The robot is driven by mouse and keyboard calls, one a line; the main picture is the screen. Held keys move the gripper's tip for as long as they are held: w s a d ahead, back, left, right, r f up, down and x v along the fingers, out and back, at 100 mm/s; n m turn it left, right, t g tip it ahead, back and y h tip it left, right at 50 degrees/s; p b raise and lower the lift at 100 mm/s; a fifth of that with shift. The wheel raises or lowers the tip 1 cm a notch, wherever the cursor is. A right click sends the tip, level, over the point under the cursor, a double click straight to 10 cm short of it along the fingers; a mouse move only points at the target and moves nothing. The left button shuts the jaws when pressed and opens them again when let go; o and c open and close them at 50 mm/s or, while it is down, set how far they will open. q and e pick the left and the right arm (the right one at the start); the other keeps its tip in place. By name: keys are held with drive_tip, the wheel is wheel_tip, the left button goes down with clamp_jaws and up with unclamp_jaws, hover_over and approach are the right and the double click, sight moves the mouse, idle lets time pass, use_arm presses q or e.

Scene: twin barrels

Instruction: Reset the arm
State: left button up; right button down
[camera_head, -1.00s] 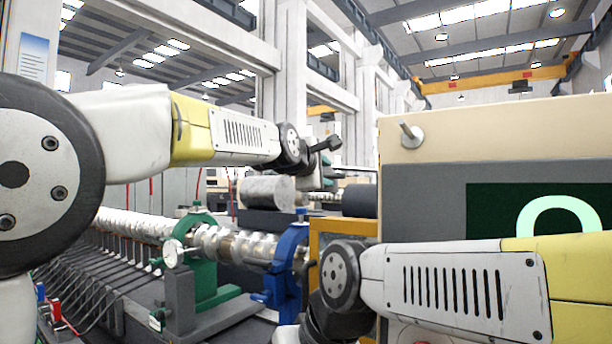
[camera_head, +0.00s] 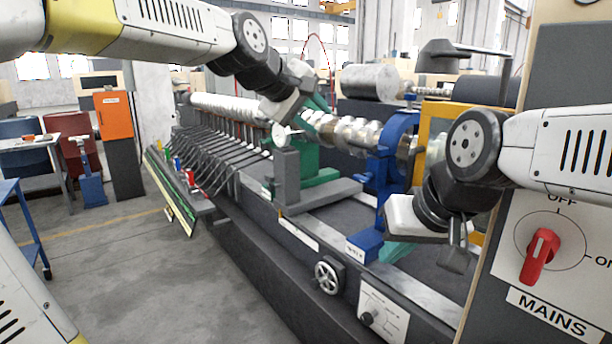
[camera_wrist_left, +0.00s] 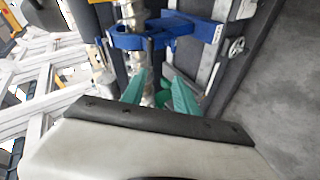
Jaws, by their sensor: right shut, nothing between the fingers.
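My left gripper (camera_head: 284,108) hangs from the arm at the upper left of the head view, in front of a shaft with lobes (camera_head: 345,130) on a long machine. My right gripper (camera_head: 456,252) points down at the right, in front of the machine bed and beside the control cabinet. It is shut and empty. Both arms are bent at the wrist.
A blue support (camera_head: 394,150) and a green support (camera_head: 308,160) hold the shaft. The cabinet with a red mains switch (camera_head: 540,256) stands close at the right. An orange cabinet (camera_head: 114,115) and a blue stool (camera_head: 91,187) stand far left. Grey floor (camera_head: 120,275) is open at lower left.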

use_arm(q)
drive_tip(key=s+a+f+m+g+y, duration=0.1)
drive_tip(key=s+a+f+m+y, duration=0.1)
drive_tip(key=s+a+f, duration=0.6)
drive_tip(key=s+a+f+m+g+y, duration=0.2)
drive_tip(key=s+a+f+m, duration=0.3)
drive_tip(key=s, duration=0.8)
drive_tip(key=a+f, duration=0.3)
drive_tip(key=f, duration=0.2)
drive_tip(key=shift+s+a+f+y, duration=0.15)
drive_tip(key=shift+s+a+y, duration=0.1)
drive_tip(key=shift+y, duration=0.15)
